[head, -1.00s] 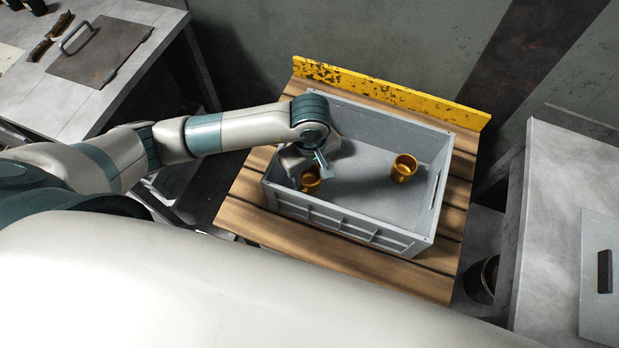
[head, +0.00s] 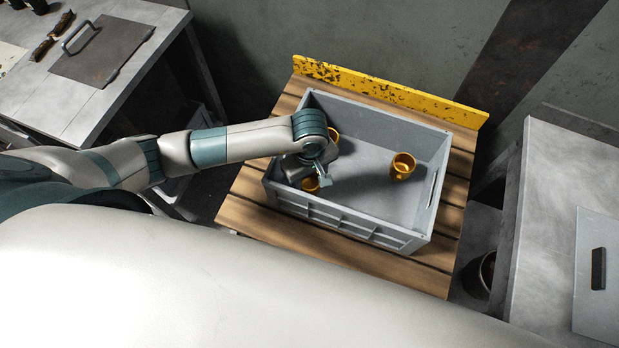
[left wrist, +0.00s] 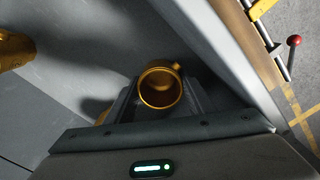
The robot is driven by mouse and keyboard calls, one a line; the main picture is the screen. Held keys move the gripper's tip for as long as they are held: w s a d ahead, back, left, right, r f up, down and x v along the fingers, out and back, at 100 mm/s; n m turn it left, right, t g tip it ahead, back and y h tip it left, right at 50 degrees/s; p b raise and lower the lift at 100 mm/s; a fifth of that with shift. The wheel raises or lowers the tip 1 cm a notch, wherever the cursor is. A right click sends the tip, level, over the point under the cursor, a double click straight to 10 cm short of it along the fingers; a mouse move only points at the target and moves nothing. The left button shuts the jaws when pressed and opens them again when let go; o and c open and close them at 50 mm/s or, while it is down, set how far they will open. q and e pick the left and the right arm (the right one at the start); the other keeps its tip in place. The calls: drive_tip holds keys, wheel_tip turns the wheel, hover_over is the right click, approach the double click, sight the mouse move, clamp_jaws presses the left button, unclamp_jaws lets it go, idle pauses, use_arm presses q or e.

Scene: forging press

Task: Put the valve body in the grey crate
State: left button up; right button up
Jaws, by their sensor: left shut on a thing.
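The grey crate (head: 345,222) stands open on a slatted wooden table. My left gripper (head: 318,176) is inside the crate near its left end, shut on a brass, cup-shaped valve body (head: 311,185). In the left wrist view the held valve body (left wrist: 160,88) sits between the fingers with its round opening facing the camera, close to a crate wall. The gripper partly hides it in the head view, and I cannot tell whether it touches the crate floor. My right gripper is not in view.
Another brass part (head: 403,166) stands in the crate's right half, and one (head: 333,135) is partly hidden behind my left wrist. A yellow board (head: 390,92) edges the table's back. Grey benches stand left (head: 60,110) and right (head: 560,190). The crate's middle floor is clear.

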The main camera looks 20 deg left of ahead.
sight(310, 187)
use_arm(q)
drive_tip(key=shift+f, duration=0.15)
drive_tip(key=o, duration=1.4)
drive_tip(key=shift+c, duration=0.2)
drive_tip(key=shift+r, duration=0.5)
wheel_tip(310, 187, up, 11)
drive_tip(key=b, duration=0.3)
drive_tip(key=shift+r+b, duration=0.2)
drive_tip(key=shift+b, duration=0.15)
